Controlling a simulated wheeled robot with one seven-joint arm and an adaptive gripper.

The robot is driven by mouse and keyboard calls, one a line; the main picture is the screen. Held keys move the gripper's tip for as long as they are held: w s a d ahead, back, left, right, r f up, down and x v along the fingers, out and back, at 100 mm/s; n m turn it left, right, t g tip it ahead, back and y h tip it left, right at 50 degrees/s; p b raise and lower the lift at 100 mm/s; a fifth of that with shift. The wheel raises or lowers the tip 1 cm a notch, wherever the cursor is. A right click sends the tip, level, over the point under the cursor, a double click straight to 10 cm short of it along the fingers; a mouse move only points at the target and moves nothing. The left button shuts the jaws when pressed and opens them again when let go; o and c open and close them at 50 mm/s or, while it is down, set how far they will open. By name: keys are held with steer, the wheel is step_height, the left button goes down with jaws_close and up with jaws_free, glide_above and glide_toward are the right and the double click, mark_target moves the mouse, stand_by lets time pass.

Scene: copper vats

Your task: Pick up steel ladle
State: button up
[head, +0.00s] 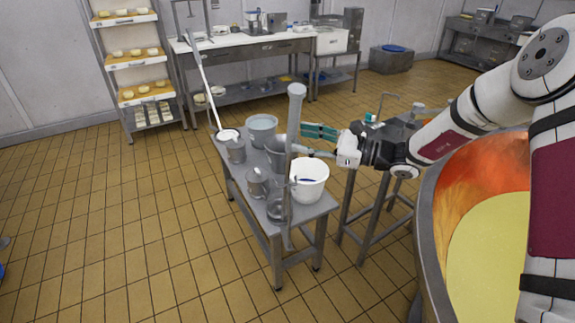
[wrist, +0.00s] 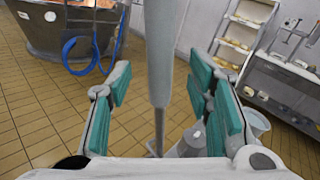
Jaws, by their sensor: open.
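A tall grey upright shaft with a rounded top, which looks like the steel ladle (head: 295,125), stands at the near end of the metal table in the head view. Its lower end is near a steel cup, and I cannot tell exactly how it is held up. My gripper (head: 317,142) is to its right at upper-shaft height, with green-padded fingers spread. In the wrist view the shaft (wrist: 160,65) runs vertically between the open fingers, with a gap on both sides. My gripper holds nothing.
The metal table (head: 262,222) carries several steel pots and a white bucket (head: 310,180). A long white-handled tool (head: 203,75) leans at its far end. A copper vat (head: 432,220) stands at right.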

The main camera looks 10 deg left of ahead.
steer(key=shift+x, duration=1.95)
jaws_close()
steer(key=shift+r, duration=0.2)
step_height(320, 180, up, 30)
steer(key=p, duration=0.1)
step_height(320, 180, up, 5)
steer(key=p, duration=0.3)
glide_above(292, 135)
steer(key=w, duration=0.2)
steer(key=shift+f, duration=0.15)
